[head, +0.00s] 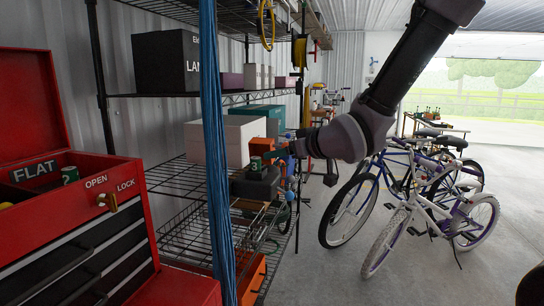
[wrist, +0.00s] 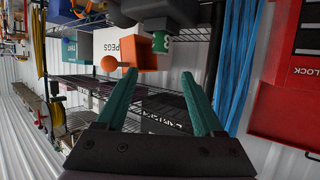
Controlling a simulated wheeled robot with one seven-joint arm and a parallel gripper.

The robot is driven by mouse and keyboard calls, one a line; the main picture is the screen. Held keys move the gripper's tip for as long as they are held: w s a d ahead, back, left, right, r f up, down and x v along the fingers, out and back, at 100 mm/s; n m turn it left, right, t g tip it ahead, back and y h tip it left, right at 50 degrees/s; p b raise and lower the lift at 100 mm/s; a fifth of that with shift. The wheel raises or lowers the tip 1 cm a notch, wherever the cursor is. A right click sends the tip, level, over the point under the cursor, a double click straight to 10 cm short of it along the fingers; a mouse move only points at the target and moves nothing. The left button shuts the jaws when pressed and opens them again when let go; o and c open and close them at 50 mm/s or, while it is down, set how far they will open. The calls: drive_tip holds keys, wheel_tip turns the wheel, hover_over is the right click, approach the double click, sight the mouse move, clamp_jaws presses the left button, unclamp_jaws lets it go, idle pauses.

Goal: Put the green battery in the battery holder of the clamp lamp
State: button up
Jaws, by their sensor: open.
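A green battery (head: 255,163) with a white 3 stands upright on a black block (head: 257,186) on the wire shelf; I cannot tell how deep it sits. In the wrist view a numbered green cylinder (wrist: 160,42) shows just past the fingertips, upside down. My gripper (head: 281,152) reaches in from the right, beside and close to that battery. In the wrist view its teal fingers (wrist: 158,76) are apart with nothing held. Another green battery (head: 69,174), marked 2, is in the toolbox compartment labelled FLAT. I cannot make out the clamp lamp surely; orange parts (head: 262,147) show behind the battery.
The open red toolbox (head: 180,288) stands at left. Blue cords (head: 213,150) hang before the shelf (head: 172,181). A white box (head: 222,140) and teal box (head: 262,112) stand behind. A wire basket (head: 195,240) is below. Bicycles (head: 440,215) stand right; floor between is clear.

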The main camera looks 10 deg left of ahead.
drive_tip(key=shift+s+d+r, duration=0.15)
drive_tip(key=shift+s+d, duration=0.15)
drive_tip(key=w+d+r+m+t+h, duration=0.1)
drive_tip(key=d+r+m+h, duration=0.25)
drive_tip(key=d, duration=0.85)
drive_tip(key=w+d+r+m+h, duration=0.1)
drive_tip(key=d+r+m+h, duration=0.25)
drive_tip(key=d, duration=0.95)
drive_tip(key=s+d+r+m+g+h, duration=0.1)
drive_tip(key=s+d+r+m+g, duration=0.1)
drive_tip(key=s+d+m, duration=0.5)
drive_tip(key=s+d, duration=0.5)
drive_tip(key=s, duration=0.1)
drive_tip(key=shift+s+r+g+h, duration=0.3)
drive_tip(key=shift+s+r, duration=0.05)
